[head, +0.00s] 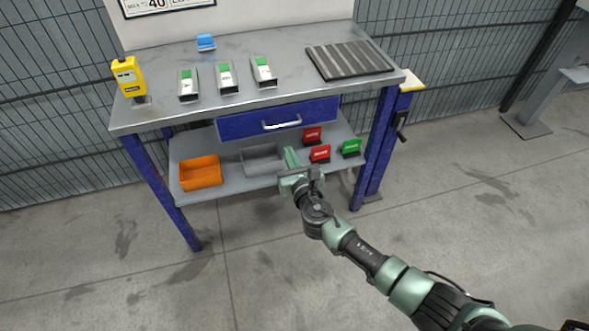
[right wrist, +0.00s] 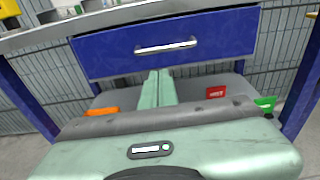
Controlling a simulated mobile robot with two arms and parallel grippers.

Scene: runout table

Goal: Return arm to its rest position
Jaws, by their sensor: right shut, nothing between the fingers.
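My right gripper (head: 291,158) is in front of the lower shelf of the blue workbench, below the drawer. It is shut and empty; its two green fingers lie together, as the right wrist view (right wrist: 157,88) also shows. The right arm reaches in from the lower right of the head view. The blue drawer (head: 262,124) with its metal handle (head: 282,125) is above the gripper and looks closed. The drawer also shows in the right wrist view (right wrist: 115,55). My left gripper is not in view.
The lower shelf (head: 232,186) holds an orange bin (head: 200,172), a grey bin (head: 262,157), and red (head: 320,153) and green (head: 351,147) blocks. On the worktop (head: 290,50) are a yellow device (head: 127,75), several small trays and a ribbed mat (head: 348,60). The floor in front is clear.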

